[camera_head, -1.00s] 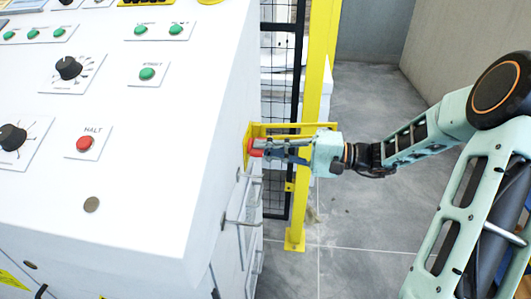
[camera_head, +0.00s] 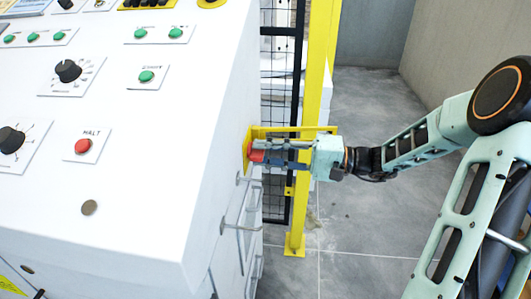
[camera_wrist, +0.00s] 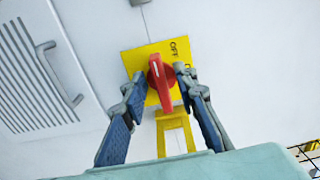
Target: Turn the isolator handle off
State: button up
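The red isolator handle (camera_wrist: 160,85) sits on a yellow plate (camera_wrist: 133,62) on the cabinet's white side. In the wrist view it stands nearly upright, slightly tilted; dark lettering, including OFF, is at the plate's upper right. In the head view the red handle (camera_head: 256,153) shows small at the cabinet's side edge, partly hidden by my fingers. My gripper (camera_wrist: 161,77) has one finger on each side of the handle. Narrow gaps show between fingers and handle, so it looks open around it. In the head view my gripper (camera_head: 272,155) reaches the handle from the right.
A yellow bracket (camera_wrist: 174,121) lies just below the plate. A grey pull handle (camera_wrist: 59,75) and vent slots are at left. In the head view a yellow post (camera_head: 313,100) and black mesh fence stand behind my gripper.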

jog(key=s+d, duration=0.2)
jog(key=d, duration=0.9)
jog(key=shift+s+d, duration=0.15)
jog(key=shift+d, duration=0.25)
jog(key=shift+r, duration=0.1)
